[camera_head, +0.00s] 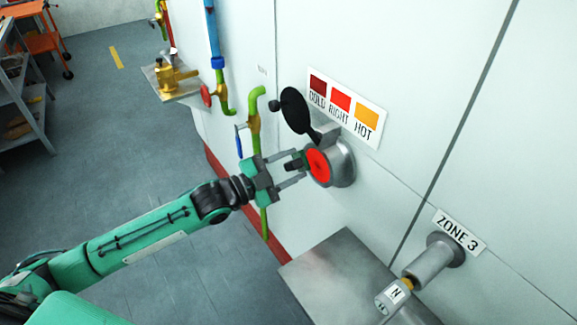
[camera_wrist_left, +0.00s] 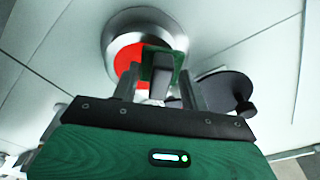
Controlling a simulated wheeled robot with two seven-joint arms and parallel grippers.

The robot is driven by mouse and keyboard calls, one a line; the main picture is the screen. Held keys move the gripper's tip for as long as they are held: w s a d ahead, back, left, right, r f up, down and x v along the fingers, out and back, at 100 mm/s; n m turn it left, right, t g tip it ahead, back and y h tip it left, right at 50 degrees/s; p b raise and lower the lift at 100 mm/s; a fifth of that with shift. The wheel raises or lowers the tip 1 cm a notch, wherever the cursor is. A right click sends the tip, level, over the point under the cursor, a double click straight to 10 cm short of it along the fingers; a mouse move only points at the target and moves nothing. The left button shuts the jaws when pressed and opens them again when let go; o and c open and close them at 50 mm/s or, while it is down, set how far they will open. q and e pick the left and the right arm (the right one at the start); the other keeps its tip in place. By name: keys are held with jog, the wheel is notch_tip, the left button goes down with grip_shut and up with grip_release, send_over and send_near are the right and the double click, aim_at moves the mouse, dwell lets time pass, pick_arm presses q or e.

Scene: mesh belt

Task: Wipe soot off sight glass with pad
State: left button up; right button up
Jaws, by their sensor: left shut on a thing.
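The round sight glass (camera_head: 318,168) glows red inside a silver metal housing (camera_head: 343,163) on the white wall. A small dark smudge shows near its middle. My left gripper (camera_head: 297,167) is shut on a small dark green pad (camera_head: 294,164) right in front of the glass. In the left wrist view the pad (camera_wrist_left: 163,68) covers part of the red glass (camera_wrist_left: 127,62); I cannot tell whether it touches. The black round cover (camera_head: 295,110) is swung up to the upper left of the housing. My right gripper is not in view.
A colour plate (camera_head: 345,105) reads COLD, RIGHT, HOT above the glass. Green pipes with a valve (camera_head: 252,125) run down the wall to the left. A metal shelf (camera_head: 345,275) and a ZONE 3 fitting (camera_head: 430,262) stand below and right.

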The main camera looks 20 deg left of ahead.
aim_at(328, 174)
pick_arm(q)
jog(key=shift+x, duration=0.8)
jog(key=shift+s+d+r+p, duration=0.1)
jog(key=shift+s+d+p, duration=0.45)
jog(key=shift+d+p, duration=0.1)
jog(key=shift+s+d+p, duration=0.3)
jog(key=shift+s+d, duration=0.25)
jog(key=shift+d, duration=0.05)
jog(key=shift+s+d+p, duration=0.4)
jog(key=shift+s+d, duration=0.05)
jog(key=shift+d, duration=0.25)
jog(key=shift+s+d+p, duration=0.4)
jog(key=shift+s+d, duration=0.1)
jog(key=shift+d, duration=0.15)
